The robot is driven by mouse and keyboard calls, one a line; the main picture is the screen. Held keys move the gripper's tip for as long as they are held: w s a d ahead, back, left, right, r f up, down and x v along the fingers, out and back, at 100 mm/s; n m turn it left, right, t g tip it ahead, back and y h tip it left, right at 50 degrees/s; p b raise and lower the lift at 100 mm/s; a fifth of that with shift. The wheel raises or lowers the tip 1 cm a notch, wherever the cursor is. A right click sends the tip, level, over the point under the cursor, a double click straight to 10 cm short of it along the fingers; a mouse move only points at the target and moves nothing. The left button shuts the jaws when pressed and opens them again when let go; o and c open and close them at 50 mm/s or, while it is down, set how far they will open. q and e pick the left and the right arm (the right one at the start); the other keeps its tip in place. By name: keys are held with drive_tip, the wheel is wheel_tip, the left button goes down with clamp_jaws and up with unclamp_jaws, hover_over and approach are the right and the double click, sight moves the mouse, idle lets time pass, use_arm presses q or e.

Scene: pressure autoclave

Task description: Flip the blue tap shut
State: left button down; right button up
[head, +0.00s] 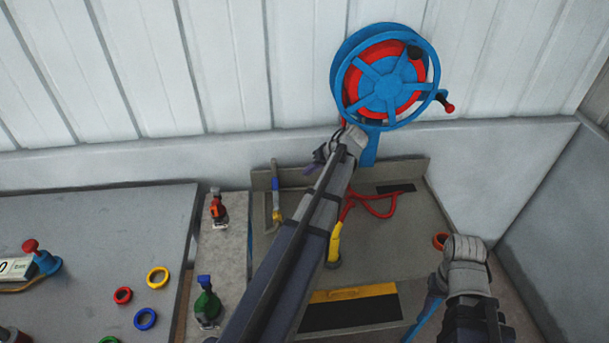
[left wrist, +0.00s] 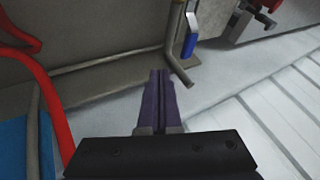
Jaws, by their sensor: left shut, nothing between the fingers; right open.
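The blue tap (head: 275,186) sits on a thin upright pipe at the left end of the back panel. In the left wrist view the blue lever (left wrist: 190,38) lies along the pipe, just beyond my fingertips. My left gripper (head: 309,169) is shut and empty, to the right of the tap and apart from it. Its purple fingers (left wrist: 161,76) point toward the pipe's bent lower end. My right gripper (head: 436,292) is low at the right, far from the tap; it is open, though its fingers show poorly.
Coloured rings (head: 157,277) lie on the grey table (head: 85,228).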

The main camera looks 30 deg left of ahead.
use_arm(q)
drive_tip(key=s+a+f+b, duration=0.2)
drive_tip(key=a+f+b, duration=0.3)
drive_tip(key=a, duration=0.3)
drive_tip(key=shift+s+f, duration=0.35)
drive_tip(key=shift+f, duration=0.4)
